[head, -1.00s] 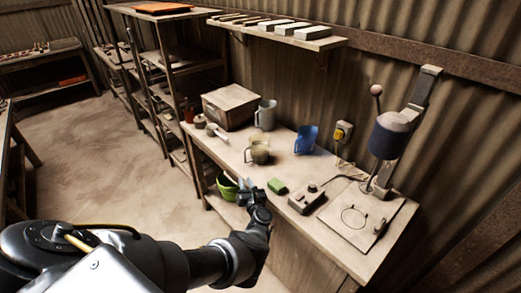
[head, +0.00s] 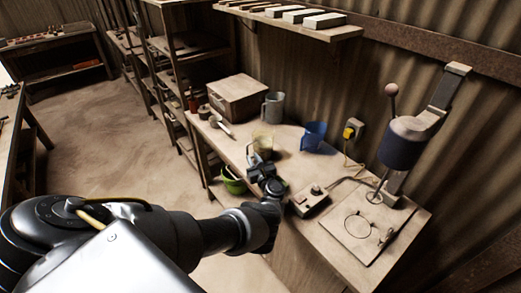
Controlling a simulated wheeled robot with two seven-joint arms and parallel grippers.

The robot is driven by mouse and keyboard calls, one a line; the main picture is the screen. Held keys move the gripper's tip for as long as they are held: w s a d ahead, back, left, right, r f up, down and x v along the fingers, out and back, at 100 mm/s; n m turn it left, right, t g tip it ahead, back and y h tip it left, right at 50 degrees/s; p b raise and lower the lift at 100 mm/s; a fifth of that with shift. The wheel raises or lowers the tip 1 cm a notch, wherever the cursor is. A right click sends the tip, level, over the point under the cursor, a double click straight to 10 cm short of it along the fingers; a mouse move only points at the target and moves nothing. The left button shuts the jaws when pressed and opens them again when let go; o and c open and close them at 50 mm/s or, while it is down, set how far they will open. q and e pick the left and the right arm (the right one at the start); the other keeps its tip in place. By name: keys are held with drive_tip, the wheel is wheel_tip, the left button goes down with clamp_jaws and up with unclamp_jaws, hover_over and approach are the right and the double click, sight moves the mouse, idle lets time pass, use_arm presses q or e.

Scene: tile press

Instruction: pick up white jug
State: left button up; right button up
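My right gripper is out of view.
The wooden box (head: 236,96) fills the bench's back left. A control box (head: 310,200) with a cable and a press (head: 403,150) stand to the right. A green bowl (head: 232,181) sits below the bench top. A shelf (head: 290,24) hangs above.

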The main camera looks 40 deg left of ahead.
use_arm(q)
drive_tip(key=x, duration=0.1)
drive_tip(key=b+x, duration=0.1)
drive_tip(key=x, duration=0.1)
drive_tip(key=shift+d+f, duration=0.1)
drive_tip(key=shift+f, duration=0.2)
drive_tip(key=shift+w+a+r, duration=0.1)
drive_tip(key=shift+w+a, duration=0.1)
drive_tip(key=shift+a, duration=0.25)
drive_tip(key=b+x, duration=0.3)
drive_tip(key=x, duration=0.1)
drive_tip(key=shift+a+b, duration=0.2)
drive_tip(key=shift+b, duration=0.2)
drive_tip(key=shift+w+a, duration=0.15)
drive_tip(key=shift+a, duration=0.1)
drive_tip(key=shift+d, duration=0.1)
clamp_jaws()
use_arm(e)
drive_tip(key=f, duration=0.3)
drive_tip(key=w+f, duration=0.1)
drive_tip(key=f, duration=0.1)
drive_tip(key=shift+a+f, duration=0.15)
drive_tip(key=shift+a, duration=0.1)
use_arm(q)
drive_tip(key=shift+r, duration=0.15)
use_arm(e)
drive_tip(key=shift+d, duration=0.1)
